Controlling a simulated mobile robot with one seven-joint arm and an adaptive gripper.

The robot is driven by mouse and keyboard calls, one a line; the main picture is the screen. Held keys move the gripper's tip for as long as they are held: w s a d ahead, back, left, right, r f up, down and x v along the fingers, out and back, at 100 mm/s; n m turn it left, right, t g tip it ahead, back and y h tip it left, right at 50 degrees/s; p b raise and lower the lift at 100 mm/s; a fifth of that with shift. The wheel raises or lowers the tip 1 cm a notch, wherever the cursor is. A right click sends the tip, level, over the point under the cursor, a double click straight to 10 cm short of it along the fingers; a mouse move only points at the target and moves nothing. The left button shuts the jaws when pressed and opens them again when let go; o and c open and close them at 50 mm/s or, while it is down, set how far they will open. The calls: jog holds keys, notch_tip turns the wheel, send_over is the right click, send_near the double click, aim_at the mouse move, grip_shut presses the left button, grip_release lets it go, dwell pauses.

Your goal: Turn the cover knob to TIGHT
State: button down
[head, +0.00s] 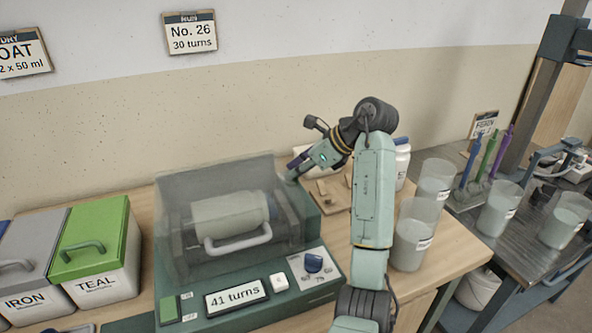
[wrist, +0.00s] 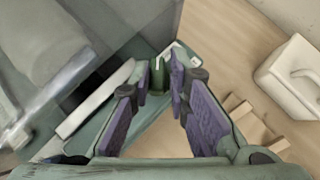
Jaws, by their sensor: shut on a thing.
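The mill's clear cover (head: 215,178) is down over a pale jar (head: 225,212) with a white handle. My gripper (head: 292,175) reaches to the mill's right end, beside the cover. In the wrist view my gripper (wrist: 158,74) is shut on a small dark green knob (wrist: 157,80), with a purple-padded finger on each side. A pale line shows on top of the knob. A small pale label lies just past the knob, and its words cannot be read. In the head view my fingers hide the knob.
The green front panel has a "41 turns" display (head: 236,298), a white button (head: 279,281) and a blue dial (head: 313,262). Cloudy buckets (head: 412,245) stand right of my arm. A green-lidded TEAL bin (head: 97,240) stands left. A white container (wrist: 292,75) is right in the wrist view.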

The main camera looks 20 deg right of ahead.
jog(key=shift+s+a+f+b, duration=0.1)
jog(key=shift+a+f+b, duration=0.15)
jog(key=shift+b, duration=0.1)
jog(key=shift+f+m+b, duration=0.1)
jog(key=shift+m+b, duration=0.2)
jog(key=shift+m, duration=0.1)
jog(key=shift+s+a+f+m+t+h+b, duration=0.1)
jog(key=shift+m+t+h+b, duration=0.5)
jog(key=shift+m+h+b, duration=0.45)
jog(key=shift+a+m+t+h+b, duration=0.1)
jog(key=shift+m+t+h+b, duration=0.35)
jog(key=shift+m+b, duration=0.65)
jog(key=shift+a+r+m+t+h+b, duration=0.1)
jog(key=shift+m+t+h+b, duration=0.05)
jog(key=shift+m+h+b, duration=0.4)
jog(key=shift+a+r+m+t+h+b, duration=0.1)
jog(key=shift+m+h+b, duration=0.25)
jog(key=shift+m+b, duration=0.2)
jog(key=shift+r, duration=0.1)
